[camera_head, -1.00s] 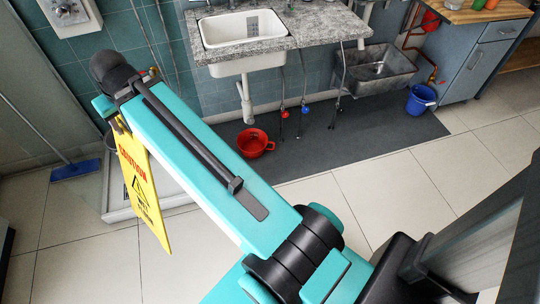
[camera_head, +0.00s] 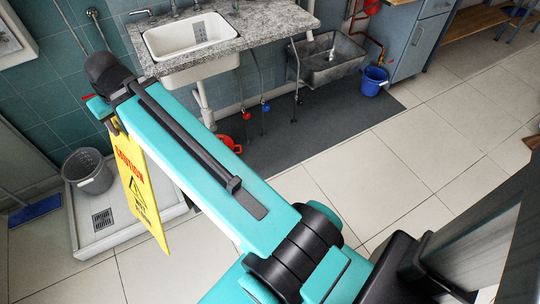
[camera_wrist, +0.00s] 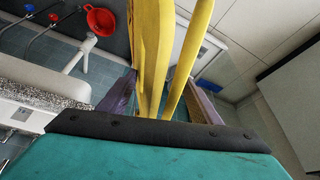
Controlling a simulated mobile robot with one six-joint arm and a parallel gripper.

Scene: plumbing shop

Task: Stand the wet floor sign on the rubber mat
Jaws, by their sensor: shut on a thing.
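The yellow wet floor sign (camera_head: 142,193) hangs from the end of my arm at the left in the head view, clear of the floor, with its red and black print facing the camera. In the wrist view its two yellow panels (camera_wrist: 151,50) run between the jaws of my gripper (camera_wrist: 157,95), which is shut on it. In the head view the jaws are mostly hidden behind the arm. The dark grey rubber mat (camera_head: 320,122) lies on the floor below the sink counter, to the right of the sign. My arm covers part of its left end.
A red basin (camera_wrist: 101,20) and a blue bucket (camera_head: 373,80) stand at the mat. A metal trough (camera_head: 328,57) is over its back. Hoses hang below the sink (camera_head: 185,36). A grey bucket (camera_head: 88,172) stands in the shower tray (camera_head: 72,215). Tiles at right are clear.

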